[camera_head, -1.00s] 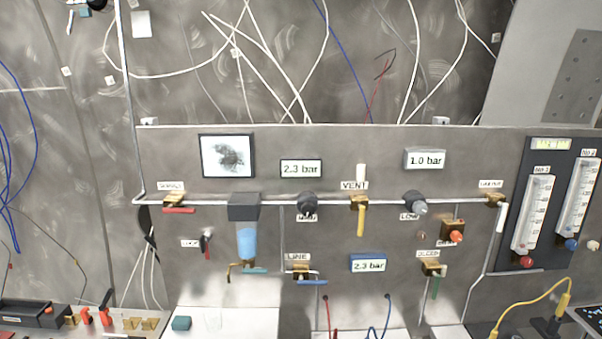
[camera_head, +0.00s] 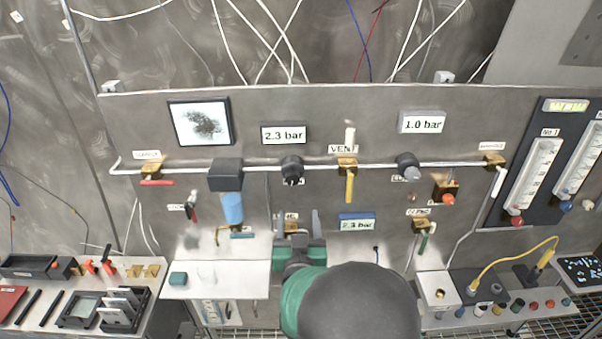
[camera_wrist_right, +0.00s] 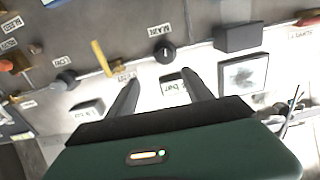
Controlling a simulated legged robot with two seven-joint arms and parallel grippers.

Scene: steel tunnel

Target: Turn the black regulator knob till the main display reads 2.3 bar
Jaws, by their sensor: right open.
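The black regulator knob (camera_head: 292,170) sits on the pipe across the grey panel, below the main display (camera_head: 283,134), which reads 2.3 bar. In the right wrist view the knob (camera_wrist_right: 164,52), beside its MAIN label, lies just beyond and between the fingertips, apart from them. The main display (camera_wrist_right: 172,85) shows partly between the fingers there. My right gripper (camera_head: 297,222) is open and empty, below the knob in the head view. It also shows in the right wrist view (camera_wrist_right: 161,76). My left gripper is out of view.
A yellow-handled vent valve (camera_head: 349,185) is right of the knob, and a filter with a blue bowl (camera_head: 232,207) is left. A second knob (camera_head: 407,165) sits below a 1.0 bar display (camera_head: 422,122). A white shelf (camera_head: 220,281) juts out below.

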